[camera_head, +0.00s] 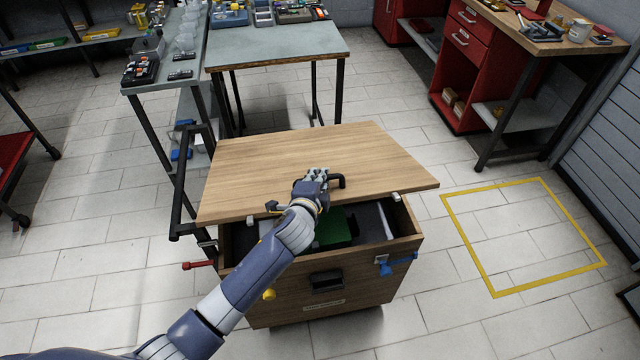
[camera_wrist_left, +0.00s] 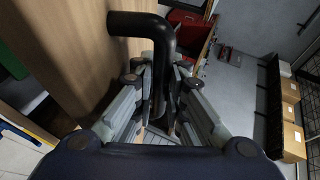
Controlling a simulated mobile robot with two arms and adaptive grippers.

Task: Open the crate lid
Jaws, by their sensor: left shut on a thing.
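The wooden crate (camera_head: 356,285) stands on the tiled floor in the middle of the head view. Its wooden lid (camera_head: 300,160) is raised at the near edge, so a gap shows the inside with a green item (camera_head: 333,232). My left gripper (camera_head: 318,180) is at the black lid handle (camera_head: 340,180). In the left wrist view the fingers (camera_wrist_left: 160,95) are closed around the black handle (camera_wrist_left: 150,25). The lid's wooden face also shows in that view (camera_wrist_left: 75,40). The far side of the crate is hidden by the lid. My right gripper is not in view.
A grey worktable (camera_head: 280,45) stands behind the crate, and a black cart handle (camera_head: 180,190) rises at its left. A red workbench (camera_head: 460,60) is at the back right. The yellow floor square (camera_head: 520,235) to the right is empty.

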